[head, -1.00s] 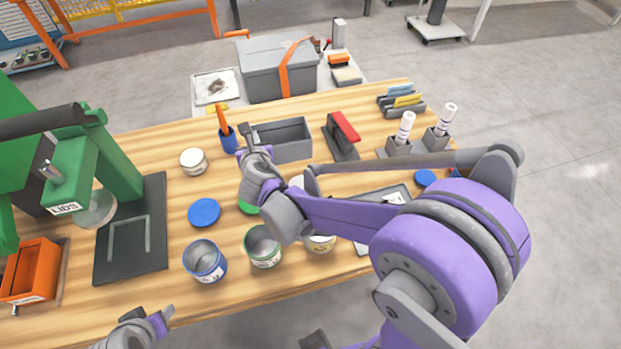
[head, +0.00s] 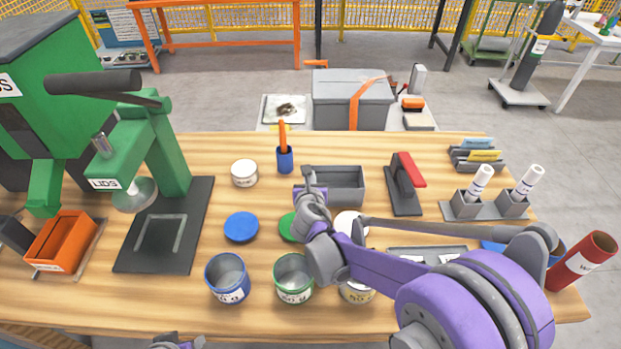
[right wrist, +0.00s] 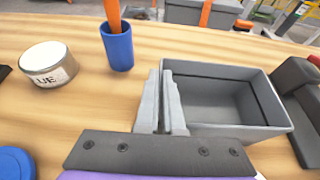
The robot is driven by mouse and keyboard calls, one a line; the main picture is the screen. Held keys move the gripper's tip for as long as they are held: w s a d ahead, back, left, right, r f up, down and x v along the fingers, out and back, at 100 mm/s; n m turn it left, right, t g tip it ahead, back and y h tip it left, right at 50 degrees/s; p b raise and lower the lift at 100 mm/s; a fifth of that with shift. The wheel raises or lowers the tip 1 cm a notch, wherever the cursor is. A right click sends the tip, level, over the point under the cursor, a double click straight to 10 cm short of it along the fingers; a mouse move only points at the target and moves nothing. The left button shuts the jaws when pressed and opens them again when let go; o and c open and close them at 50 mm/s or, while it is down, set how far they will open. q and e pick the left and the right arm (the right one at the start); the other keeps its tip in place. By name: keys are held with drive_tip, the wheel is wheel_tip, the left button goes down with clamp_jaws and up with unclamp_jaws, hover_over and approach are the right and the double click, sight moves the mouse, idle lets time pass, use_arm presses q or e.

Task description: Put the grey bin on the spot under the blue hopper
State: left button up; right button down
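The grey bin (head: 362,185) is an open rectangular box, upright on the wooden table behind the coloured lids. In the right wrist view the bin (right wrist: 240,105) looks empty. My right gripper (head: 309,177) is at its left wall. In the right wrist view the two fingers (right wrist: 163,98) are close together over that wall, with only a narrow gap between them, and appear shut on it. My left gripper (head: 178,342) shows only partly at the bottom edge, and its opening cannot be told. No blue hopper is in view.
A blue cup (head: 285,160) with an orange-handled tool and a white tin (head: 245,173) stand left of the bin. A red-handled tool (head: 405,185) is close on its right. A green machine (head: 160,150) with a dark base plate (head: 140,258) and an orange bin (head: 62,243) stand left.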

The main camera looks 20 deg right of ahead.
drive_tip(key=shift+f, duration=0.15)
drive_tip(key=c, duration=1.4)
unclamp_jaws()
drive_tip(key=shift+c, duration=0.2)
drive_tip(key=o, duration=0.4)
